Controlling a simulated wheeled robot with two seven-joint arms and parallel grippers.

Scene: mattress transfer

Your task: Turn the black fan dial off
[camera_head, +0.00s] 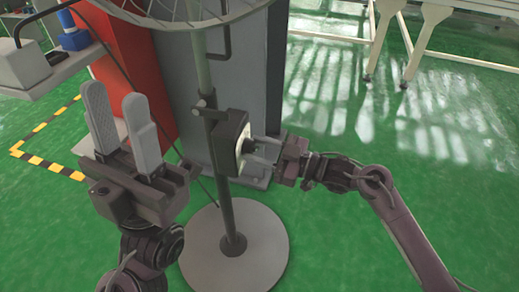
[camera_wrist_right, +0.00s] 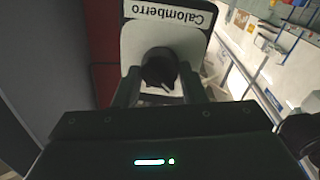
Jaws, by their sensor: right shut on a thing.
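The black fan dial (camera_wrist_right: 159,68) sits on the pale face of the fan's control box (camera_wrist_right: 196,38), which carries the word "Calomberro". In the head view the control box (camera_head: 230,135) is fixed to the fan's pole (camera_head: 224,190), above a round grey base (camera_head: 262,252). My right gripper (camera_head: 252,147) reaches in from the right and is shut on the dial; its fingers (camera_wrist_right: 160,90) stand on either side of the dial in the right wrist view. My left gripper (camera_head: 122,118) is open and empty, pointing up, left of the pole.
The fan's wire cage (camera_head: 170,12) is at the top. A red and grey cabinet (camera_head: 172,90) stands behind the pole. A shelf with a grey device (camera_head: 25,65) is at the upper left. Green floor (camera_head: 400,150) lies open to the right, with white table legs (camera_head: 410,50) beyond.

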